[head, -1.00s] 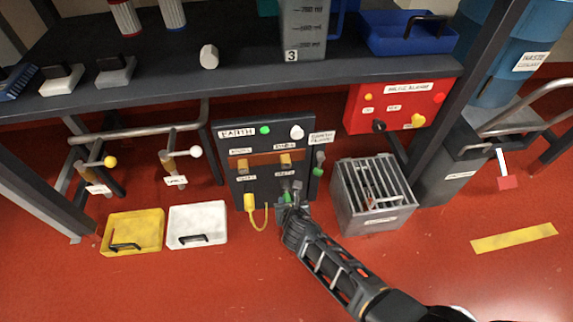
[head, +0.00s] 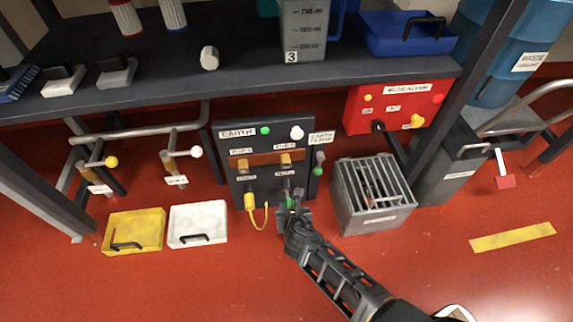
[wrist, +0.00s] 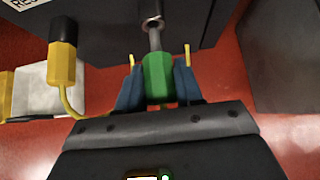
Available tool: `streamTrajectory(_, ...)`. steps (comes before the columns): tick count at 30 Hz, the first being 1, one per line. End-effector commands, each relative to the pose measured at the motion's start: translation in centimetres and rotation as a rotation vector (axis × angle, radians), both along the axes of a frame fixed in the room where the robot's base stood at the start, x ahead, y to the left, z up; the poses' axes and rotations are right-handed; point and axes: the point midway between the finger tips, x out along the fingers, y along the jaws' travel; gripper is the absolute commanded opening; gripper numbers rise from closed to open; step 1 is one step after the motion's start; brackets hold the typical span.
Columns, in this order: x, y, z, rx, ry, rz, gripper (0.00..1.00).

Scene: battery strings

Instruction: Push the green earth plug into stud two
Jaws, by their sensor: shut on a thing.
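The green earth plug (wrist: 158,76) is between the blue-grey fingers of my gripper (wrist: 159,88) in the wrist view. My gripper is shut on it. The plug's grey metal pin points up at a round metal stud (wrist: 151,14) on the dark panel's face. The pin overlaps the stud's rim in this view; I cannot tell how far it is in, if at all. In the head view my gripper (head: 294,214) is at the panel's lower right, with the green plug (head: 290,203) partly hidden by it. The small stud labels are not readable.
A yellow plug (wrist: 62,55) with a looped yellow cable sits on the panel's lower left. A green-ended clamp (head: 318,170) hangs at the panel's right edge. A grey barred crate (head: 374,220) stands close to the right; white (head: 197,216) and yellow trays (head: 135,222) lie left.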

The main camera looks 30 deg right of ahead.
Motion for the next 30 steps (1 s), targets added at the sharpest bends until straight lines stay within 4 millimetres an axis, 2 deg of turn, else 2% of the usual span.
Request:
streamTrajectory(13,-0.94,0.29,0.03,0.000,0.000,0.000,0.00)
streamTrajectory(30,-1.07,0.33,0.02,0.000,0.000,0.000,0.00)
